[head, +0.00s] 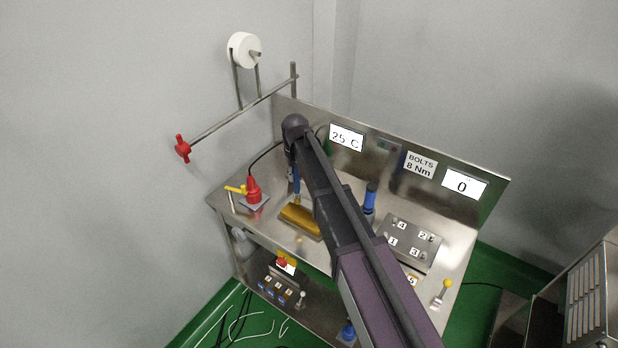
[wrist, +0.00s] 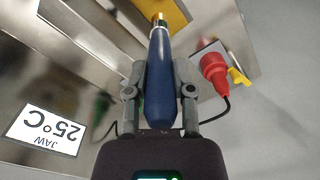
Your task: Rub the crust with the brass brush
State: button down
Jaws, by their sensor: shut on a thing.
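My gripper (wrist: 160,78) is shut on the dark blue handle of the brass brush (wrist: 160,96). The handle narrows to a brass-coloured tip (wrist: 159,18) pointing away from my gripper. A brass-coloured block (wrist: 185,12) lies just beyond the tip; I cannot tell whether they touch. In the head view the block (head: 300,219) sits on the steel bench, and the blue brush (head: 296,182) stands roughly upright above its back edge. My gripper (head: 291,160) is partly hidden by my arm there.
A red device (head: 253,190) with a yellow lever and cable stands left of the block. Right of it are a blue tool (head: 370,197) and a numbered bolt plate (head: 407,243). The back panel carries a 25 °C display (head: 346,137). A rail with a red knob (head: 182,148) projects left.

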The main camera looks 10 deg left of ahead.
jog(key=d, duration=0.1)
jog(key=s+d, duration=0.1)
jog(key=d, duration=0.1)
jog(key=d+r+p, duration=0.1)
jog(key=shift+s+d, duration=0.15)
jog(key=shift+d, duration=0.1)
dwell(0.3)
